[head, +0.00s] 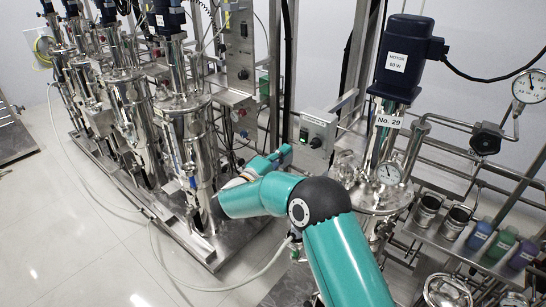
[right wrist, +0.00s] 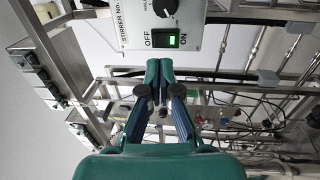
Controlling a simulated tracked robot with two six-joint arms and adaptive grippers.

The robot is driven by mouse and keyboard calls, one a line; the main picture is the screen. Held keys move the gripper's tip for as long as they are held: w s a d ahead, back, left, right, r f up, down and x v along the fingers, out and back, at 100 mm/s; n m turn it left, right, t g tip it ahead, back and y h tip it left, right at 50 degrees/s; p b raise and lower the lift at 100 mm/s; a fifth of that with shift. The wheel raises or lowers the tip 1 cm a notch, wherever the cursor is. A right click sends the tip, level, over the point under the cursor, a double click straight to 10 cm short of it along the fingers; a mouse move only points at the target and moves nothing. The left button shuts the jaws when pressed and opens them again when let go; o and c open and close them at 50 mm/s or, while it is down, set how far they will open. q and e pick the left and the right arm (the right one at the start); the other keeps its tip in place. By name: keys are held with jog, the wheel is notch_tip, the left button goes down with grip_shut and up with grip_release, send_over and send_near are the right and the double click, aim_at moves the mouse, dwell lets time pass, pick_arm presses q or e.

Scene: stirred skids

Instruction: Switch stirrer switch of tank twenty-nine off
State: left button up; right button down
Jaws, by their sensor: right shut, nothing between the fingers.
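Tank number 29 (head: 375,195) is the steel vessel right of centre in the head view, with a "No. 29" label (head: 388,121) under its blue motor (head: 408,58). The grey stirrer box (head: 318,130) is left of it. The box (right wrist: 195,15) fills the top of the right wrist view, lettered "STIRRER No."; its number is cut off. Its black rocker switch (right wrist: 165,39) glows green between OFF and ON. My right gripper (head: 285,153) is shut and empty, just left of and below the box in the head view. Its fingertips (right wrist: 159,66) appear just below the switch, apparently not touching. My left gripper is out of view.
A black knob (right wrist: 166,6) sits above the switch. Steel frame rails and pipes surround the box. More steel tanks (head: 190,140) stand at left, with a pale hose (head: 70,165) on the floor. Coloured bottles (head: 498,245) stand on a shelf at right.

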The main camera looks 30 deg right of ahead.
aim_at(302, 136)
jog(key=p+x, duration=0.2)
jog(key=x, duration=0.4)
jog(key=shift+d, duration=0.1)
